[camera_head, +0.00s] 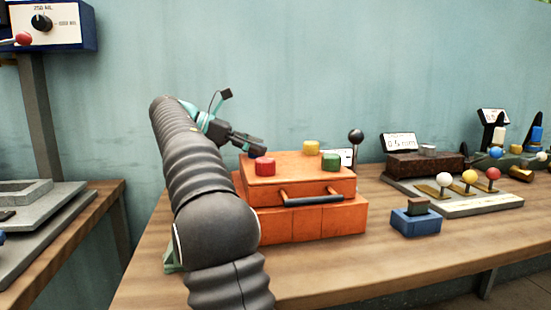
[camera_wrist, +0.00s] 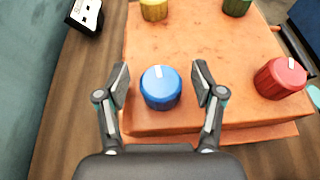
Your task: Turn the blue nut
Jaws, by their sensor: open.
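The blue nut (camera_wrist: 161,90) is a round ribbed knob with a white mark on top, set near a corner of the orange box. In the wrist view it lies between the two open fingers of my gripper (camera_wrist: 162,88), with a gap on each side. In the head view my gripper (camera_head: 262,146) is above the back left of the orange box (camera_head: 325,222), and only a sliver of the blue nut (camera_head: 258,155) shows, mostly hidden by the red nut and gripper.
A red nut (camera_wrist: 280,77), a yellow nut (camera_wrist: 154,9) and a green nut (camera_wrist: 237,6) stand on the same box top. The box has a dark front handle (camera_head: 315,199). A blue block (camera_head: 416,222) and a lever panel (camera_head: 465,204) are to the right on the wooden table.

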